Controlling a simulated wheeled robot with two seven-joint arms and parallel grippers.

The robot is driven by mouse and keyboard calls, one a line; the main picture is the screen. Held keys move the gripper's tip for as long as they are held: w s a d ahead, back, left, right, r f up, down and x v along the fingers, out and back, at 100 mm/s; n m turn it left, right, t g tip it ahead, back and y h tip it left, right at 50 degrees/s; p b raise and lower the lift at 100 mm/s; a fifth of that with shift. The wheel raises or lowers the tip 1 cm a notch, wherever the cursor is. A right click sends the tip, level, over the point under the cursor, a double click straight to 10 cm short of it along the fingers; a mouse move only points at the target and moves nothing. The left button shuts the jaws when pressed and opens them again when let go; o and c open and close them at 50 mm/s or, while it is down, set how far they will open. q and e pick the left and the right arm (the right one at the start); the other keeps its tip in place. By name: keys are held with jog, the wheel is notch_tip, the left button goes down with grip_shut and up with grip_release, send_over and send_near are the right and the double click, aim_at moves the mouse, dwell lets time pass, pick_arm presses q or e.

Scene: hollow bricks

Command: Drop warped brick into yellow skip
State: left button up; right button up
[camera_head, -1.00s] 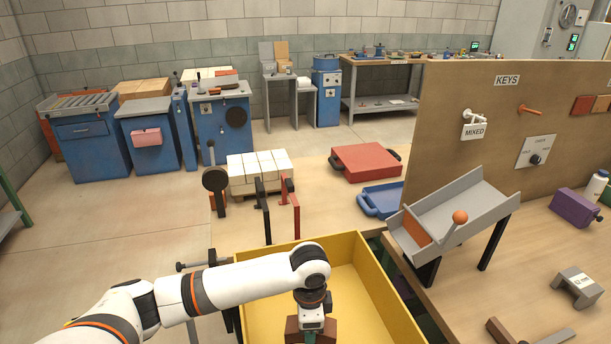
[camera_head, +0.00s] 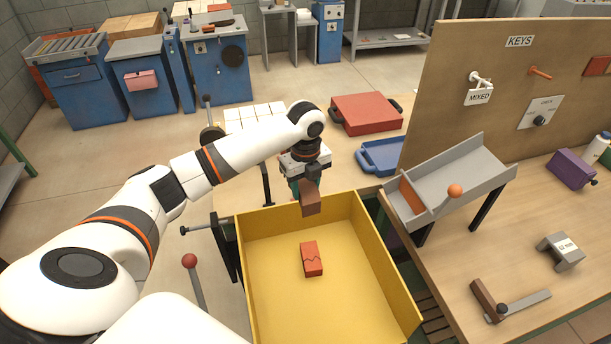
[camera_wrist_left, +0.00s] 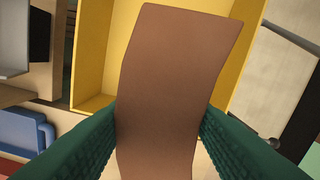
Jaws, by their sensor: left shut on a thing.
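My left gripper (camera_head: 308,190) is shut on a brown brick (camera_head: 311,201) and holds it over the far edge of the yellow skip (camera_head: 268,318). In the left wrist view the brown brick (camera_wrist_left: 172,85) has curved sides and looks warped. It sits between the green finger pads, with the yellow skip (camera_wrist_left: 92,60) behind it. An orange-red brick (camera_head: 311,259) with a dark zigzag crack line lies on the skip floor. My right gripper is not in view.
A grey chute (camera_head: 450,180) with an orange ball stands right of the skip on the wooden bench. A red case (camera_head: 366,113) and a blue tray (camera_head: 381,157) lie beyond. A red-knobbed lever (camera_head: 191,262) stands left of the skip.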

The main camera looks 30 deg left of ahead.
aim_at(305, 194)
pick_arm(q)
jog(key=shift+w+a+f, duration=0.15)
jog(key=shift+f, duration=1.45)
jog(key=o, duration=1.4)
jog(key=shift+c, duration=0.2)
notch_tip(305, 194, up, 11)
jog(key=b, duration=0.4)
jog(key=shift+r, duration=0.55)
